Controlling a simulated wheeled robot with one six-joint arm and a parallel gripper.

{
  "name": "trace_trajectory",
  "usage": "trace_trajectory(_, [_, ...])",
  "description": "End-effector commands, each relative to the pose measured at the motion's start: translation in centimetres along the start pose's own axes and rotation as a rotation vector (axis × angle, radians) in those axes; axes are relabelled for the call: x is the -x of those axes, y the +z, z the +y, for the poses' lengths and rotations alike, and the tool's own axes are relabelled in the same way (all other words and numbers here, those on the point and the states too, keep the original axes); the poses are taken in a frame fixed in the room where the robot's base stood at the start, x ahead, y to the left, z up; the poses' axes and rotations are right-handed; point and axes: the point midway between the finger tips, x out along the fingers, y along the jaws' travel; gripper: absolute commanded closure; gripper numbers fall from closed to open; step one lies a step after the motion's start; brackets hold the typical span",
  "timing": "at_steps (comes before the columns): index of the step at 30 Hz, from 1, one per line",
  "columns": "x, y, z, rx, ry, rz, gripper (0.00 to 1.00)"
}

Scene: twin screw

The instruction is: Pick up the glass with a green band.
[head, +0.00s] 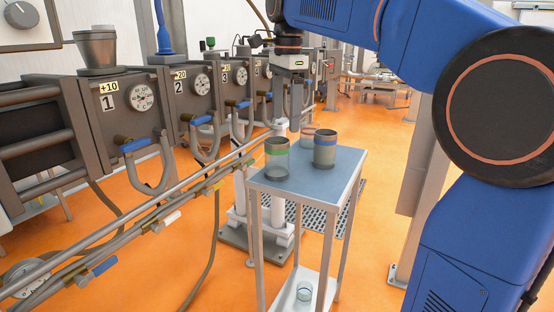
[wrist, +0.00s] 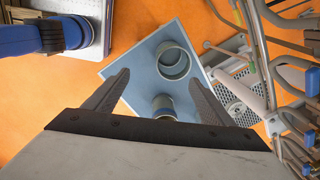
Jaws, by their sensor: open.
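The glass with a green band (head: 277,158) stands upright near the front left of the small blue-topped table (head: 290,188). A glass with a blue band (head: 325,150) stands to its right. A glass with a reddish band (head: 307,135) stands behind, partly hidden. My gripper (head: 295,125) points down over the back part of the table, beyond the green-banded glass. In the wrist view, my open gripper (wrist: 158,80) has two round glasses in sight, an upper one (wrist: 173,60) and a lower one (wrist: 163,107); I cannot tell their bands there.
Another glass (head: 304,292) sits on the table's lower shelf. Metal rails (head: 150,225) with valves run along the table's left. Grey machines with dials (head: 140,97) line the left side. Orange floor (head: 385,190) is clear to the right of the table.

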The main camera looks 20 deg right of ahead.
Motion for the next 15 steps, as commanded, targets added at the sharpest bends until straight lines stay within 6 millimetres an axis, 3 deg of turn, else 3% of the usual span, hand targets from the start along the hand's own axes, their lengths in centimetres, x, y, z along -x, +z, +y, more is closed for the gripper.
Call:
trace_trajectory(3, [0.8,0.5,-2.1,-0.1,0.024,0.002,0.23])
trace_trajectory(9, [1.3,0.8,-3.4,-0.183,0.044,0.005,0.23])
trace_trajectory(15, [-1.1,0.8,-3.2,-0.187,0.047,0.006,0.23])
